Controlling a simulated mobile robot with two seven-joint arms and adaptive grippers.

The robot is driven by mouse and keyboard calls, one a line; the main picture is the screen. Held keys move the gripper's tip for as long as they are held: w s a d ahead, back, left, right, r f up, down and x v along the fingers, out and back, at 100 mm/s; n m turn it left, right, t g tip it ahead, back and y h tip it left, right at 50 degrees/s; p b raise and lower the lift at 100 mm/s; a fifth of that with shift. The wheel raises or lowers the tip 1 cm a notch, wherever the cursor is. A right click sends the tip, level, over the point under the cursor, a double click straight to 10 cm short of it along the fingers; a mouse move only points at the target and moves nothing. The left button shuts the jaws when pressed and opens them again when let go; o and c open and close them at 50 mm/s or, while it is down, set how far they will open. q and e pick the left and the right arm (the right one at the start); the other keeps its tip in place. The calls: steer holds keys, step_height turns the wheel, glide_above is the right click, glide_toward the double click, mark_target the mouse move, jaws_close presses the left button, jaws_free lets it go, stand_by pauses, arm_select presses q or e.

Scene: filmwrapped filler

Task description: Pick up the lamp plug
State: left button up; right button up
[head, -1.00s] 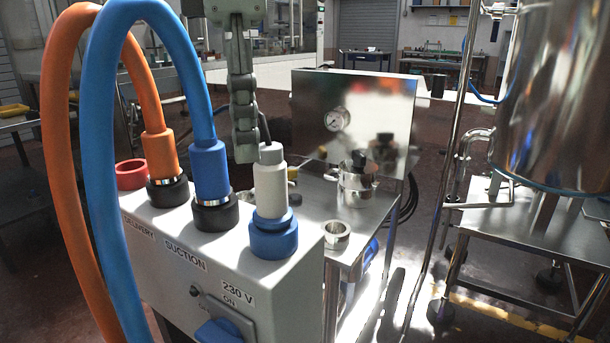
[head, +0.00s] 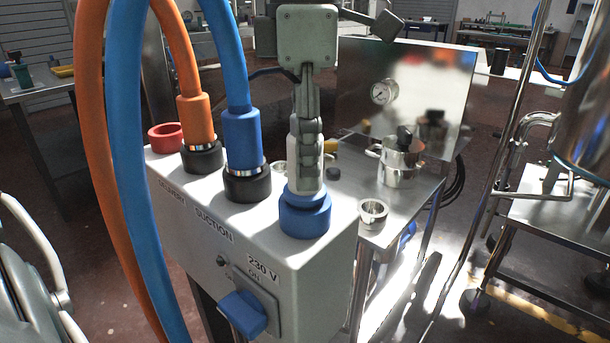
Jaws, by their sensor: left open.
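The lamp plug (head: 294,180) is light grey and stands upright in the blue socket (head: 305,218) at the right end of the grey box, above the 230 V label. Most of the plug is hidden behind my left gripper (head: 307,172). My left gripper comes down from above and is open, its fingers low in front of or around the plug, just above the blue socket. I cannot tell whether the fingers touch the plug. My right gripper is out of view.
A blue hose (head: 241,135) and an orange hose (head: 196,115) plug into the box (head: 185,225) left of the plug. A red ring (head: 166,137) is at its far left. Right of the box, a steel table (head: 400,225) holds a pot (head: 401,165) and a small metal cup (head: 373,213).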

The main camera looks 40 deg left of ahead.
arm_select(q)
jaws_close()
stand_by(0.3)
steer(key=shift+r, duration=0.15)
